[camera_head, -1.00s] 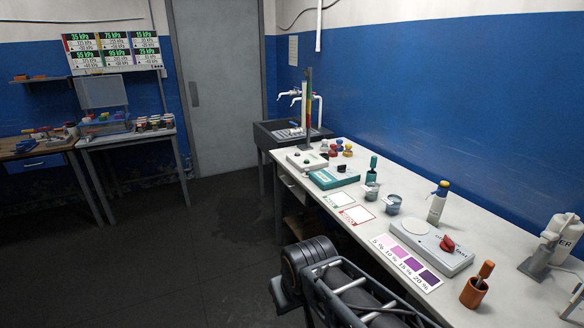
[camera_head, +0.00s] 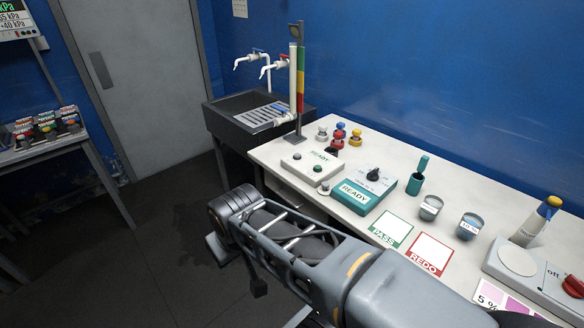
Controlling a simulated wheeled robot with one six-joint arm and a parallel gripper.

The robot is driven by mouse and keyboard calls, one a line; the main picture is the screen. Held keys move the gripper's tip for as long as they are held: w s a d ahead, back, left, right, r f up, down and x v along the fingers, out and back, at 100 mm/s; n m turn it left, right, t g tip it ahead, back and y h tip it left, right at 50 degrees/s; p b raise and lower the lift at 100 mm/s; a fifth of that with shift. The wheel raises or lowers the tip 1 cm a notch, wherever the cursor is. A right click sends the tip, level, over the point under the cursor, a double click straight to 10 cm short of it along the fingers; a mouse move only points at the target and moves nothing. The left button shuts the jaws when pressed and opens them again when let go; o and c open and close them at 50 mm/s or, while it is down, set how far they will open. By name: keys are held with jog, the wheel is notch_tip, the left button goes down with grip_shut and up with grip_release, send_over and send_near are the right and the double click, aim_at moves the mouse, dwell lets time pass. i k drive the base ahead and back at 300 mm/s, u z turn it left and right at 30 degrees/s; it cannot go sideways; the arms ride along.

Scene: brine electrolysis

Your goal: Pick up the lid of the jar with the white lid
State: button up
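A small jar with a pale, whitish lid (camera_head: 322,132) stands at the far end of the white bench, at the left of a cluster of small jars. Its lid appears to be on; it is too small to tell more. Beside it are jars with a blue lid (camera_head: 340,128), a yellow lid (camera_head: 356,134) and a red lid (camera_head: 338,143). My arm crosses the lower middle of the view, in front of the bench edge and well short of the jars. No gripper fingers can be made out.
A post with coloured bands (camera_head: 300,90) and a black sink (camera_head: 250,122) are behind-left. Two beakers (camera_head: 430,207) (camera_head: 469,227) stand to the right.

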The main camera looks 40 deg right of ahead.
aim_at(325, 190)
jog(key=i, duration=1.9)
jog(key=z, duration=3.2)
